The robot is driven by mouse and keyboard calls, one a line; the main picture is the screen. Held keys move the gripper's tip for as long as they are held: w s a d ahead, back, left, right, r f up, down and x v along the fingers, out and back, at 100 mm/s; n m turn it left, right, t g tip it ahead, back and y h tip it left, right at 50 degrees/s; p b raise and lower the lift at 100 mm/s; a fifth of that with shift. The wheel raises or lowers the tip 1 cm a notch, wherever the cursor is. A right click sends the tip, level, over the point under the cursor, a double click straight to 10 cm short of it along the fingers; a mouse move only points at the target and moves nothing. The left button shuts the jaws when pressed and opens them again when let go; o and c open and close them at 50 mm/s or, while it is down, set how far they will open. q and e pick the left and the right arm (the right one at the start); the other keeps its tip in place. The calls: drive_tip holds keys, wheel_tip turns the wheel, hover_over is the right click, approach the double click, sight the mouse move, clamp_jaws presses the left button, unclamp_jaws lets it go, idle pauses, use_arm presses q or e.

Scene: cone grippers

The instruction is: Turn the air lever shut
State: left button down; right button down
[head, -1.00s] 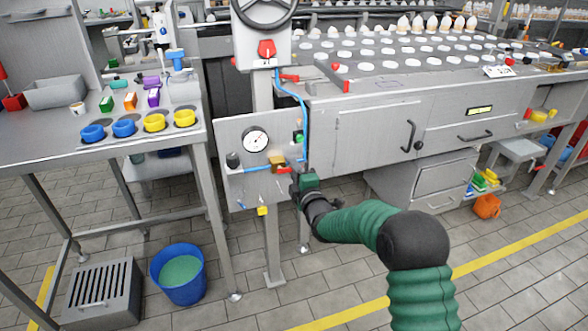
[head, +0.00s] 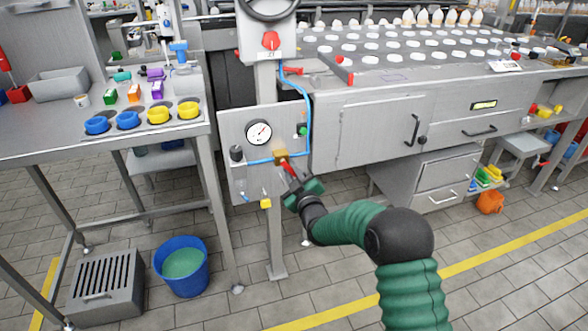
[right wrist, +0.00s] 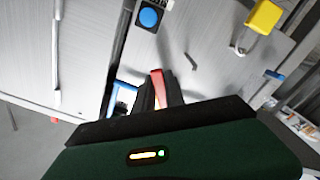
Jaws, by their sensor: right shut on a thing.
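The air lever is a red handle (head: 287,166) on a brass valve body (head: 279,155), low on the grey air panel (head: 232,120). It slants down and to the right from the valve. My right gripper (head: 292,176), on the green arm, is shut on the lever from below right. In the right wrist view the red lever (right wrist: 157,88) shows between the dark fingers (right wrist: 160,98); its lower part is hidden by them. My left gripper is in neither view.
The panel also carries a round gauge (head: 258,133), a black knob (head: 237,153), a green button (head: 302,130) and a hanging yellow padlock (head: 265,203). A blue hose (head: 308,105) runs close beside the valve. A blue bucket (head: 181,266) stands on the floor at left.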

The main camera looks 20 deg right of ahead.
sight(279, 168)
drive_tip(key=shift+s+a+f+m+p, duration=0.1)
drive_tip(key=shift+a+f+m, duration=0.25)
drive_tip(key=shift+m, duration=0.85)
drive_tip(key=shift+a+f+m+p, duration=0.15)
drive_tip(key=shift+a+f+m, duration=0.25)
drive_tip(key=shift+m, duration=0.8)
drive_tip(key=shift+s+a+f+m+p, duration=0.15)
drive_tip(key=shift+a+m, duration=0.35)
drive_tip(key=shift+m, duration=0.7)
drive_tip(key=shift+w+a, duration=0.1)
drive_tip(key=c, duration=1.4)
unclamp_jaws()
drive_tip(key=shift+w, duration=0.1)
drive_tip(key=shift+c, duration=0.2)
drive_tip(key=shift+o, duration=0.2)
drive_tip(key=shift+r, duration=0.25)
drive_tip(key=s+p, duration=0.4)
drive_tip(key=s, duration=1.3)
drive_tip(key=shift+d, duration=0.35)
drive_tip(key=shift+f, duration=0.1)
